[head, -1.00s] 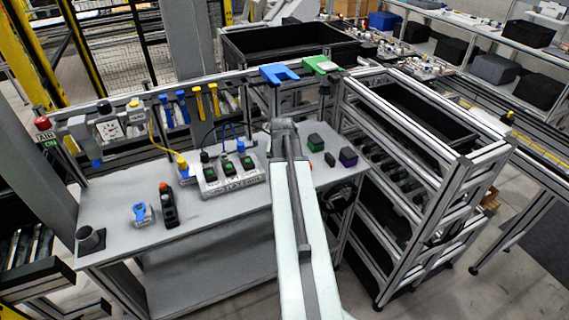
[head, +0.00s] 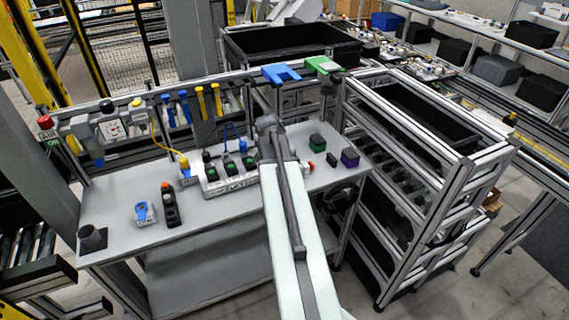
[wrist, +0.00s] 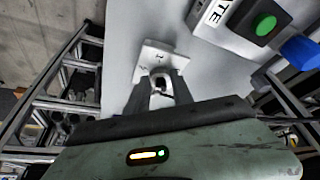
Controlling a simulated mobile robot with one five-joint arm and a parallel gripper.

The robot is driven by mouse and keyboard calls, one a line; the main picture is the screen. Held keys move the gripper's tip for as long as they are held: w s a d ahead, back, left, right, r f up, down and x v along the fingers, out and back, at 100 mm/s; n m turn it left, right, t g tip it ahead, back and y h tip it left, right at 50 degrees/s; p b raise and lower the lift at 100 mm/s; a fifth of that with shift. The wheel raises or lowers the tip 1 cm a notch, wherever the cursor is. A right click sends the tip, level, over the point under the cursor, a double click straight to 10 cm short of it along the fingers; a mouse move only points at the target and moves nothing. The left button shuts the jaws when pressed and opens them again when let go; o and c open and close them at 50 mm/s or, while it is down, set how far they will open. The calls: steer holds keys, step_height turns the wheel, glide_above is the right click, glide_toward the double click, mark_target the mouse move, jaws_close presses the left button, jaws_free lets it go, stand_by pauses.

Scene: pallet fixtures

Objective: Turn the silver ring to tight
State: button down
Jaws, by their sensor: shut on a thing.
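The silver ring (wrist: 161,84) shows in the wrist view between the two fingertips of my gripper (wrist: 160,78), and my gripper is shut on it. The fingers hide its sides. It sits at a pale fixture plate (wrist: 154,52) with small dark marks, at the edge of the grey bench. The marks are too small to read for certain. In the head view my arm's end (head: 268,127) is over the right half of the bench, and it hides the ring.
The grey bench (head: 120,200) carries a switch box (head: 232,182) with green buttons, left of my arm. A metal rack (head: 440,165) stands close on the right. The bench's left part has free room.

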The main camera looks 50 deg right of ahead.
steer(key=c, duration=1.1)
jaws_free()
steer(key=p+v, duration=0.7)
steer(key=v, duration=0.1)
steer(key=shift+f, duration=0.1)
